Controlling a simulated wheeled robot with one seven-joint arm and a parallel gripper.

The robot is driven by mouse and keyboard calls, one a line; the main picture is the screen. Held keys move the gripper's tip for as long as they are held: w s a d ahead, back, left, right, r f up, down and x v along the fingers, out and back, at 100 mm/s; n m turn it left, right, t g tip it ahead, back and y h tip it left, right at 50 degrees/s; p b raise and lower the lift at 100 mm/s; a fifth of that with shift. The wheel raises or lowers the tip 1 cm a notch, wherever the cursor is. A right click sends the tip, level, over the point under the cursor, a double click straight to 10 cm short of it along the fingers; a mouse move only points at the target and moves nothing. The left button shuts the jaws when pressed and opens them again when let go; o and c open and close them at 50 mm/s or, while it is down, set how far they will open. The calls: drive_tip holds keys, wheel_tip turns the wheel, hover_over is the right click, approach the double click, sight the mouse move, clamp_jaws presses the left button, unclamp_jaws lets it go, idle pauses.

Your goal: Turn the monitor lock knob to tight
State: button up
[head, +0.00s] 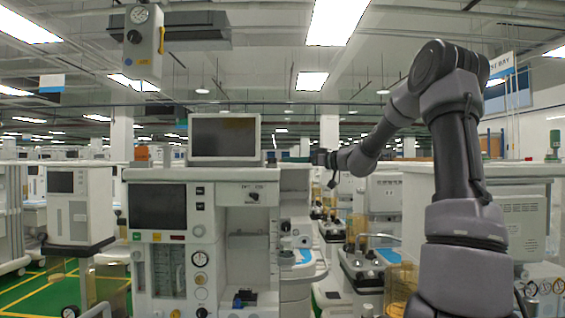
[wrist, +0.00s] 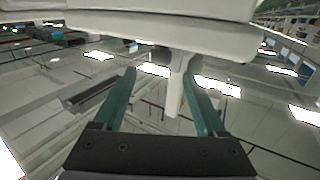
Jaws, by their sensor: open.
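The grey-framed monitor (head: 225,138) with a dark screen stands on top of the anaesthesia cart (head: 160,175). My gripper (head: 278,158) is beside the monitor's lower right, its teal fingers pointing left toward it. In the wrist view my gripper (wrist: 158,74) is open, fingers well apart. A pale, narrow lever-like piece (wrist: 175,88) shows between the fingers, closer to the right one; it may be the lock knob. I cannot tell whether a finger touches it. A broad pale casing (wrist: 160,30) spans the top of the wrist view. No tight or loose marking is readable.
The cart front has a dark screen (head: 158,206), gauges and a black switch knob (head: 254,196). Another cart (head: 77,205) stands at left, and more equipment stands behind my arm at right.

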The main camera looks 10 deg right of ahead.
sight(272, 162)
drive_tip(key=v, duration=0.4)
drive_tip(key=shift+a, duration=0.1)
drive_tip(key=w+a+n+g+y, duration=0.1)
drive_tip(key=w+a, duration=0.1)
drive_tip(key=w+a+n+g+y, duration=0.1)
drive_tip(key=w+a+g, duration=0.1)
drive_tip(key=w+a, duration=0.1)
drive_tip(key=w+a+n+g, duration=0.1)
drive_tip(key=w+a, duration=0.1)
drive_tip(key=shift+w+a+r+g+y, duration=0.15)
drive_tip(key=shift+w+a+g+y, duration=0.1)
drive_tip(key=shift+a+g+y, duration=0.15)
idle(0.6)
drive_tip(key=shift+c, duration=0.3)
clamp_jaws()
